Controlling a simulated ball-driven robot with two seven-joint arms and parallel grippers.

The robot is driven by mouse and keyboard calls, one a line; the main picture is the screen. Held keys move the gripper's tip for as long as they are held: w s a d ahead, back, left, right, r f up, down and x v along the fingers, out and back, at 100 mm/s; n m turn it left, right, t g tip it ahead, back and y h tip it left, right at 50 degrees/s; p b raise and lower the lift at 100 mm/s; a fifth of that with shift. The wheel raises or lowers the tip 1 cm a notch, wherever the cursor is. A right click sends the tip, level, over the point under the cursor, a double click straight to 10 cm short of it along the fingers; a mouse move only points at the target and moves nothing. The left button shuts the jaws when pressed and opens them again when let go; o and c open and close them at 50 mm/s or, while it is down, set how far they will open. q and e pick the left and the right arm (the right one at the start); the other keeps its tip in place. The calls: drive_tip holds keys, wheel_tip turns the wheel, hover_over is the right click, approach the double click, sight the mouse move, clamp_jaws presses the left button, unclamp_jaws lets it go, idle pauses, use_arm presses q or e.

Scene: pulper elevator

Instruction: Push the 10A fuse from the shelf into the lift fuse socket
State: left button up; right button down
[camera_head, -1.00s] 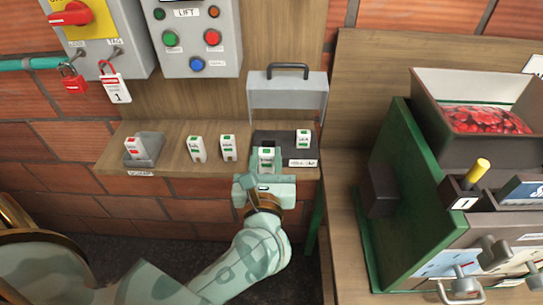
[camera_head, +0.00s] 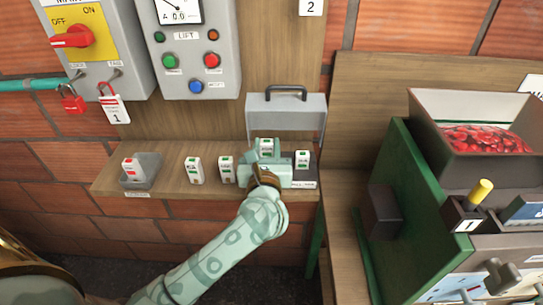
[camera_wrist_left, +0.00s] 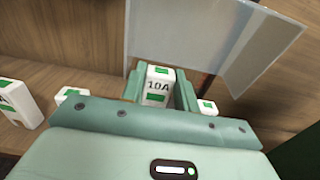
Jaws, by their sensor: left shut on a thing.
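The 10A fuse (camera_head: 266,146) is white with green marks; its 10A label shows upright in the left wrist view (camera_wrist_left: 158,86). My left gripper (camera_head: 266,156) is shut on it, a finger on each side. The fuse is over the left part of the dark fuse box base (camera_head: 313,167), in front of the raised grey lid (camera_head: 286,119). My gripper hides the socket under it, so I cannot tell how deep the fuse sits. My right gripper is not in view.
Another fuse (camera_head: 302,159) stands in the box close right of my gripper. Two white fuses (camera_head: 194,170) (camera_head: 226,169) stand on the wooden shelf (camera_head: 112,182) to the left, and a red-marked fuse (camera_head: 133,168) sits in a grey holder (camera_head: 151,166). A green machine (camera_head: 400,195) stands to the right.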

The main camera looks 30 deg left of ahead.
sight(266, 156)
use_arm(q)
drive_tip(key=shift+w+a, duration=0.25)
drive_tip(key=shift+w, duration=0.3)
drive_tip(key=shift+f, duration=0.1)
drive_tip(key=shift+w+a+f, duration=0.15)
drive_tip(key=shift+a, duration=0.05)
drive_tip(key=shift+s+d, duration=0.1)
drive_tip(key=shift+s, duration=0.1)
drive_tip(key=shift+f+b, duration=0.4)
idle(1.0)
drive_tip(key=shift+f+b, duration=0.4)
drive_tip(key=shift+f, duration=0.15)
idle(0.4)
drive_tip(key=shift+f+b, duration=0.3)
drive_tip(key=shift+f, duration=0.1)
drive_tip(key=shift+f, duration=0.15)
idle(0.4)
drive_tip(key=shift+f+b, duration=0.35)
drive_tip(key=shift+b, duration=0.05)
